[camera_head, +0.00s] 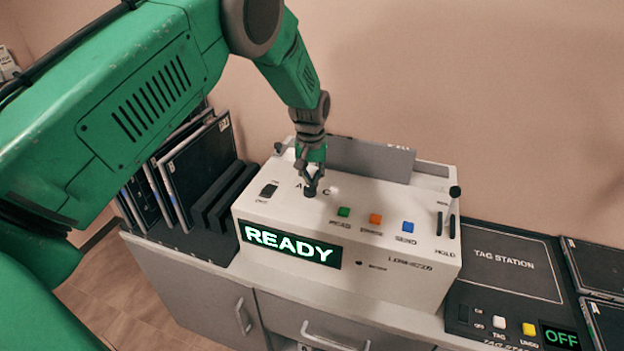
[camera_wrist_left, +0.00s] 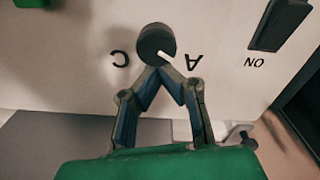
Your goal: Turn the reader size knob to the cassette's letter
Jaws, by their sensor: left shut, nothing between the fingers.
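The reader (camera_head: 350,270) is a white box whose display reads READY. Its size knob (camera_wrist_left: 155,42) is dark and round, with a white mark at the lower right in the wrist view, on the side toward the letter A (camera_wrist_left: 193,63). The letter C (camera_wrist_left: 120,59) is on the other side; any letter between them is hidden by the fingers. My left gripper (camera_wrist_left: 158,70) is shut and empty, its tips at the knob's edge; I cannot tell if they touch. In the head view the left gripper (camera_head: 311,184) is over the knob. A grey panel (camera_head: 368,160) stands at the reader's back; no cassette letter is legible.
Green (camera_head: 344,212), orange (camera_head: 376,219) and blue (camera_head: 408,226) buttons and a lever (camera_head: 453,205) are right of the knob. A power switch (camera_head: 268,190) is left. Dark panels (camera_head: 200,160) stand in a rack at left. A tag station (camera_head: 505,265) reads OFF at right.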

